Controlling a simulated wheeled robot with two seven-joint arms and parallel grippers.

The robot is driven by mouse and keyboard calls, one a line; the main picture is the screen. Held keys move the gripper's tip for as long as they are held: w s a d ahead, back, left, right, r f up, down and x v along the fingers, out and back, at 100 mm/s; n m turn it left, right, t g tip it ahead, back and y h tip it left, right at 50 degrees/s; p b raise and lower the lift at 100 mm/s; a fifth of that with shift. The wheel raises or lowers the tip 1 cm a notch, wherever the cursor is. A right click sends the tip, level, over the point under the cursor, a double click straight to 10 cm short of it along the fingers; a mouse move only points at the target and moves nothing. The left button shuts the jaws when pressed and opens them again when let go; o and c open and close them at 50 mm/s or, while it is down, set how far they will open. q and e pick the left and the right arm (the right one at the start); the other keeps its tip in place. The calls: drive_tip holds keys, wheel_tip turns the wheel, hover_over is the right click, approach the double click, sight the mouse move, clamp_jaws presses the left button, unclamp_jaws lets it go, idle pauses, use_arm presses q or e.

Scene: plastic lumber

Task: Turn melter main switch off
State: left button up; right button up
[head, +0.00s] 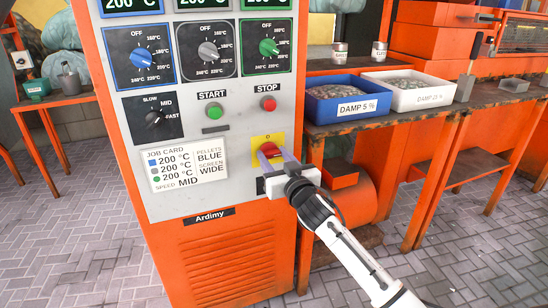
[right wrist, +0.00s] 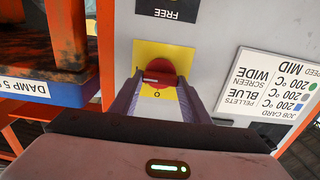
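The main switch is a red rotary knob (head: 268,150) on a yellow plate (head: 277,139), low on the right of the grey panel of the orange melter cabinet. It also shows in the right wrist view (right wrist: 164,68), where the picture is upside down and an "O" mark sits on the yellow plate. A pale line on the knob runs across the picture there. My right gripper (head: 275,164) is at the switch, its two fingers apart, one on each side of the knob. Whether they touch the knob I cannot tell. My left gripper is out of view.
START (head: 215,111) and STOP (head: 269,103) buttons sit above the switch. A job card (head: 187,165) is to its left. A blue bin (head: 343,109) and a white bin (head: 418,97) stand on the right bench, beside the cabinet. The floor in front is clear.

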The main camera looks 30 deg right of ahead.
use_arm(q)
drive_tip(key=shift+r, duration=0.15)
use_arm(e)
drive_tip(key=shift+n, duration=0.3)
drive_tip(key=shift+n+p, duration=0.5)
drive_tip(key=n+p, duration=0.1)
drive_tip(key=n, duration=0.2)
drive_tip(key=shift+a, duration=0.1)
drive_tip(key=n+p, duration=0.2)
drive_tip(key=n, duration=0.6)
drive_tip(key=shift+a+f+n+p, duration=0.1)
drive_tip(key=shift+f+n+p, duration=0.05)
drive_tip(key=shift+n+p, duration=0.15)
drive_tip(key=n, duration=0.3)
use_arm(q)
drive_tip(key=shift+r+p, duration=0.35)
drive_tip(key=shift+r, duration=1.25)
use_arm(e)
drive_tip(key=shift+f+n, duration=0.1)
drive_tip(key=shift+n, duration=0.8)
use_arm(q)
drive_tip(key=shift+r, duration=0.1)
use_arm(e)
drive_tip(key=o, duration=1)
